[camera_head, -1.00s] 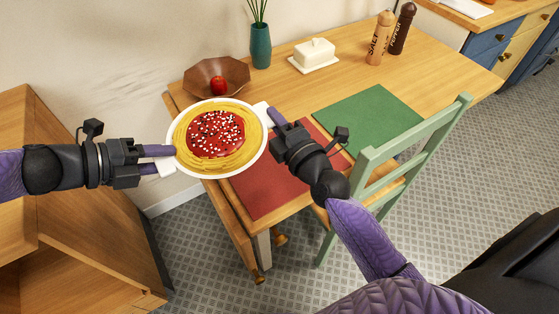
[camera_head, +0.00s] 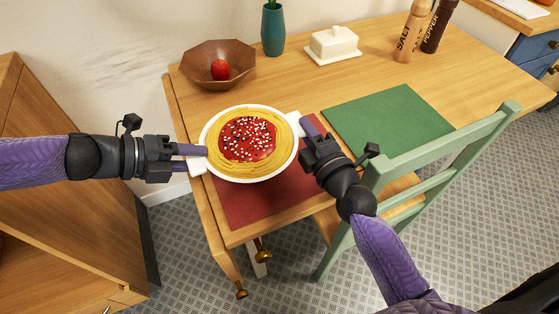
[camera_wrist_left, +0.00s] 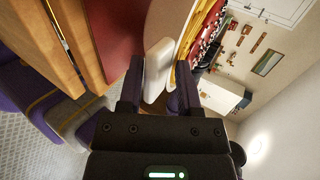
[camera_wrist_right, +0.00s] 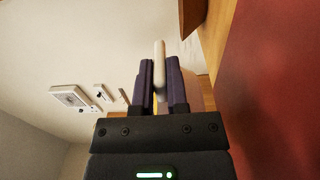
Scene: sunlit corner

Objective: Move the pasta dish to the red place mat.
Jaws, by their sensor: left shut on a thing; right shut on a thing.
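The pasta dish (camera_head: 249,144) is a white round dish with two handles, holding yellow pasta, red sauce and white bits. In the head view it appears over the far left part of the red place mat (camera_head: 255,207). My left gripper (camera_head: 198,158) is shut on its left handle, which also shows in the left wrist view (camera_wrist_left: 156,70). My right gripper (camera_head: 304,128) is shut on its right handle, seen edge-on in the right wrist view (camera_wrist_right: 160,68). The dish looks level. The mat shows below in both wrist views, so the dish seems held above it.
A brown bowl (camera_head: 202,70) with a red fruit (camera_head: 220,70) stands behind the dish. A teal vase (camera_head: 272,30), butter dish (camera_head: 333,45), salt mill (camera_head: 411,32) and pepper mill (camera_head: 438,27) stand further back. A green mat (camera_head: 388,120) and green chair (camera_head: 440,150) are at right.

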